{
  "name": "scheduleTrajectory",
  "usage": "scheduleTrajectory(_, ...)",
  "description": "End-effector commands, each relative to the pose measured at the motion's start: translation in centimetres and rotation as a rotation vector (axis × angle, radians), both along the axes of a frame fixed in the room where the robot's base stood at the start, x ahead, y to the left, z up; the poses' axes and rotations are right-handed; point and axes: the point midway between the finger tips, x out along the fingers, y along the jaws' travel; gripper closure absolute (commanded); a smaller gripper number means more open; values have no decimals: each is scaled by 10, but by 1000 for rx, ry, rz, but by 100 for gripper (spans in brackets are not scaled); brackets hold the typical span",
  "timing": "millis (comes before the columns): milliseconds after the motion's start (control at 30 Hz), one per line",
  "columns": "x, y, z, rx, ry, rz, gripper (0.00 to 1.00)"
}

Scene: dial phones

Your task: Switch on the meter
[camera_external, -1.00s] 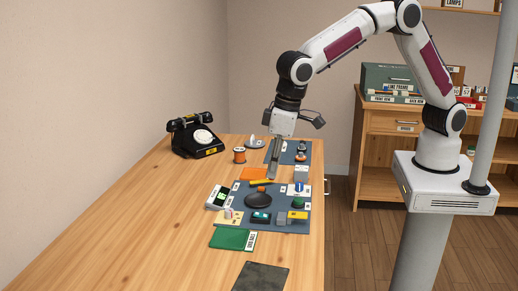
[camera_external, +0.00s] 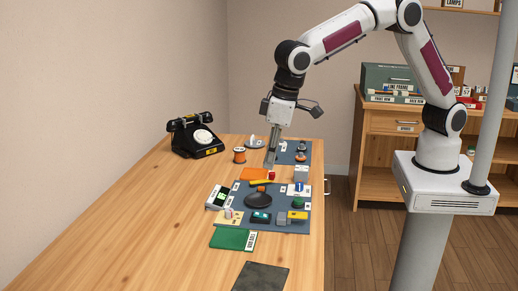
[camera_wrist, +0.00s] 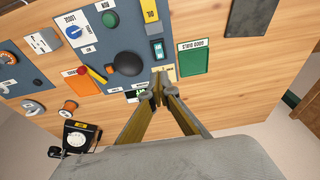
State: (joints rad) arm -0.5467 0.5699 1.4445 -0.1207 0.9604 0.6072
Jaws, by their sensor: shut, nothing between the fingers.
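A small white device with a lit green display, which looks like the meter (camera_external: 217,197), lies at the left edge of the blue-grey mat (camera_external: 238,221). Its green display also shows in the wrist view (camera_wrist: 137,93), partly hidden by my fingers. I cannot make out its switch. My gripper (camera_external: 270,165) is shut and empty, pointing down above the far part of the mat, beyond and to the right of the device. In the wrist view my gripper (camera_wrist: 160,82) has its fingertips together, just right of the device in the picture.
A black disc (camera_external: 258,200), a teal-faced switch (camera_external: 261,217) and a green knob (camera_external: 298,203) crowd the mat. A green card (camera_external: 233,239) lies in front. A black dial phone (camera_external: 195,136) and an orange spool (camera_external: 239,155) stand behind. The table's left front is clear.

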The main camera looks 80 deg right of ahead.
Motion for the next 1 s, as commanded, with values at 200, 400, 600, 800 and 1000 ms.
scheduleTrajectory(200,0,0,0,0,0,0,100)
scheduleTrajectory(400,1,0,-6,-2,2,0,100)
scheduleTrajectory(600,4,0,-22,-4,6,-1,100)
scheduleTrajectory(800,9,-1,-47,-5,8,-1,100)
scheduleTrajectory(1000,14,0,-74,-5,7,-1,100)
